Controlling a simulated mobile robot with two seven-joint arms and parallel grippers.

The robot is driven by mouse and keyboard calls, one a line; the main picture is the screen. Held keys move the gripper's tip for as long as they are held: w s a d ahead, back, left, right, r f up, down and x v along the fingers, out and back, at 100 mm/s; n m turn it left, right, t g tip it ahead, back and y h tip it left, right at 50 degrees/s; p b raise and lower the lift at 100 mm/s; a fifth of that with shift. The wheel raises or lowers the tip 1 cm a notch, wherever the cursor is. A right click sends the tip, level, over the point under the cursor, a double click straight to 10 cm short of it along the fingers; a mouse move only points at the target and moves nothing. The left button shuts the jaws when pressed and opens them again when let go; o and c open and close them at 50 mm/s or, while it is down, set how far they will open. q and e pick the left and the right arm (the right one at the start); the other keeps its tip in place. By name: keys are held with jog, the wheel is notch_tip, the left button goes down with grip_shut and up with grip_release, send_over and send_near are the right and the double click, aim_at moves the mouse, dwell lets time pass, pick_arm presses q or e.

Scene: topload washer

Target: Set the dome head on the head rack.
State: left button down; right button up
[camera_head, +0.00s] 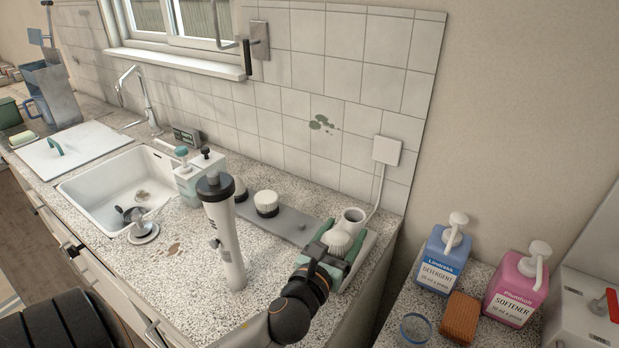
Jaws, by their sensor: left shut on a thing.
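A grey strip, which looks like the head rack (290,222), lies on the counter along the tiled wall. A white round brush head with a dark base (266,203) sits on it, with another dark piece beside it at the left. My left gripper (327,250) is at the strip's right end, shut on a white, rounded bristled head, which looks like the dome head (338,240). The fingers partly hide the head, and I cannot tell whether it touches the strip. My right gripper is not in view.
A white handle with a black top (225,235) stands upright left of my gripper. The sink (100,190) is at left. Detergent (441,258) and softener (515,285) bottles stand at right. The front counter is mostly clear.

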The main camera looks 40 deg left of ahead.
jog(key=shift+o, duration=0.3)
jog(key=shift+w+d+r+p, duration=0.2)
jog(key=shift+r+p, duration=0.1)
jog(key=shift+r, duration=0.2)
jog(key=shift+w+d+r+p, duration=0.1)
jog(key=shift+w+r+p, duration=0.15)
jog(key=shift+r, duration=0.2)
pick_arm(q)
jog(key=shift+w+a+f+n+g+y+b, duration=0.1)
jog(key=shift+w+a+f+n+g+y, duration=0.6)
jog(key=shift+a, duration=2.1)
jog(key=shift+w+a+r+n+g+y+b, duration=0.25)
jog(key=shift+w+a+n+y, duration=0.65)
jog(key=shift+w+a+y, duration=1.3)
jog(key=shift+w+a+f+n+g+y, duration=0.4)
jog(key=shift+w+a+n+g, duration=0.3)
jog(key=shift+a, duration=2.65)
notch_tip(320, 180, down, 3)
jog(key=b, duration=0.3)
jog(key=shift+s+r, duration=0.1)
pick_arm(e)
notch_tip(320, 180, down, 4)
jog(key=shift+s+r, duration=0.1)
pick_arm(q)
jog(key=shift+p, duration=0.3)
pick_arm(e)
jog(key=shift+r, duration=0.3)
